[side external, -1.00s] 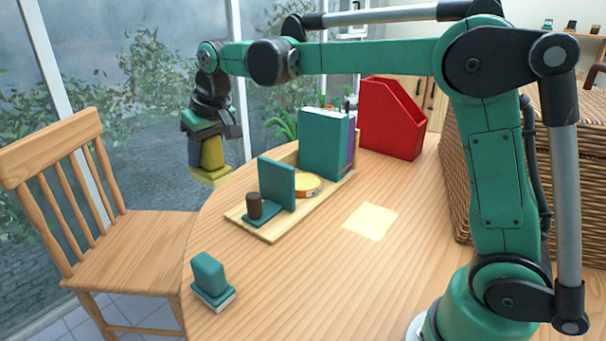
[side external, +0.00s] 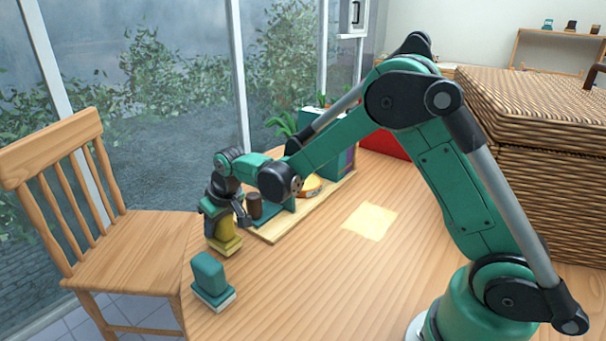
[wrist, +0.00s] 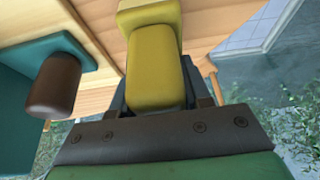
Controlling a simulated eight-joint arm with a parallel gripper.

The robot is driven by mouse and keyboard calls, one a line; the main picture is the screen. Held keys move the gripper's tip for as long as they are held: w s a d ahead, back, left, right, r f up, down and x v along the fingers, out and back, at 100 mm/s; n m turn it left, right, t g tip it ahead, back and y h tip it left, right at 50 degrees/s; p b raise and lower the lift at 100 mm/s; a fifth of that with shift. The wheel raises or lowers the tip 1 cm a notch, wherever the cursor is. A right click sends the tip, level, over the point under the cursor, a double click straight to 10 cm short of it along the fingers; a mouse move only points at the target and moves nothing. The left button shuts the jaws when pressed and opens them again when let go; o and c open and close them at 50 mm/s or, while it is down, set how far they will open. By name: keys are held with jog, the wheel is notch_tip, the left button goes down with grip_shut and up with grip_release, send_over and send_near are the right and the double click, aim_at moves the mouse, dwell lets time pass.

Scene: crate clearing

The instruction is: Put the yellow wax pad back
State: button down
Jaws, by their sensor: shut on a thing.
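My gripper (side external: 224,217) is shut on the yellow wax pad (side external: 226,241), a yellow block with a wider base. It holds the pad upright, low over the near left part of the table by its curved edge. I cannot tell whether the base touches the wood. In the wrist view the yellow wax pad (wrist: 155,75) sits between the fingers. A teal pad of similar shape with a pale base (side external: 210,279) stands just in front of it on the table, apart from it.
A wooden tray (side external: 275,236) behind my gripper carries a brown cylinder (side external: 255,206) on a teal stand, a round orange item and books. A pale yellow square (side external: 369,221) lies on open table. A wicker basket (side external: 550,185) stands right, a chair (side external: 130,250) left.

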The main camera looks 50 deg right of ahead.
jog(key=shift+f, duration=0.4)
jog(key=shift+c, duration=2.1)
grip_release()
jog(key=v, duration=0.5)
jog(key=shift+r, duration=0.35)
jog(key=s+d+r+t, duration=0.1)
jog(key=s+r, duration=0.2)
jog(key=s, duration=0.5)
jog(key=s+r+t, duration=0.1)
jog(key=s+r, duration=0.1)
jog(key=s, duration=0.6)
jog(key=shift+s+d+r, duration=0.2)
jog(key=shift+d+r, duration=0.15)
jog(key=shift+r, duration=0.05)
